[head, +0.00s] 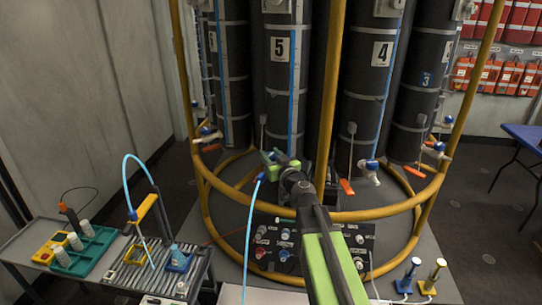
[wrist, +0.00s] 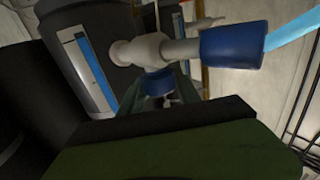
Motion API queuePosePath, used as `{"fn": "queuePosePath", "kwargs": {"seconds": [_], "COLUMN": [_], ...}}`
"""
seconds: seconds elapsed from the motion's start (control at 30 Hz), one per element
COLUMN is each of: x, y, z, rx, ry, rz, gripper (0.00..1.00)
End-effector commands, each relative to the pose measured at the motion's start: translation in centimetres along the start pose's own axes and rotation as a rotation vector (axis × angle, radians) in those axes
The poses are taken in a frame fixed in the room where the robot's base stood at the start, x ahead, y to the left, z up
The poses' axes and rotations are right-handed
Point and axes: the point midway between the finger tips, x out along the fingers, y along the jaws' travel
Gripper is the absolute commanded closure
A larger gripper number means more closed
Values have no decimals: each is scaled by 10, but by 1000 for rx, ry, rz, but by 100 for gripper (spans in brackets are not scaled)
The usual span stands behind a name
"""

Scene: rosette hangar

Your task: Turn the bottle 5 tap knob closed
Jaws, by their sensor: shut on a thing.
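Bottle 5 (head: 280,85) is a tall dark cylinder with a white number plate and a blue stripe, standing behind the yellow ring frame. My gripper (head: 275,158) is at the low front of bottle 5, at its tap. In the wrist view, the white tap body (wrist: 145,50) has a blue hose fitting (wrist: 232,45) on its right. The blue tap knob (wrist: 157,82) sits below the white body, between the fingers of my gripper (wrist: 160,99). My gripper is shut on this knob. The knob's lower part is hidden, and its turn angle cannot be told.
Yellow rails (head: 332,95) and a ring surround the bottles. Bottle 4 (head: 368,90) stands to the right, with its own tap (head: 370,172). A light blue hose (head: 248,235) hangs from the tap area. A control panel (head: 285,248) lies below. Tool trays (head: 95,250) stand left.

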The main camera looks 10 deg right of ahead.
Motion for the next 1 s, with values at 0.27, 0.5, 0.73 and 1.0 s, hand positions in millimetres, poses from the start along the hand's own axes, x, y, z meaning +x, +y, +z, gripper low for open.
{"fn": "queuePosePath", "kwargs": {"seconds": [0.27, 0.5, 0.73, 1.0], "x": [-1, 0, 1, 3], "y": [-2, -2, -2, -2], "z": [0, 0, 0, 0], "rx": [-2, -2, -2, -1], "ry": [0, 1, 0, 0], "rz": [78, 257, 474, 731], "gripper": [100, 100, 100, 100]}}
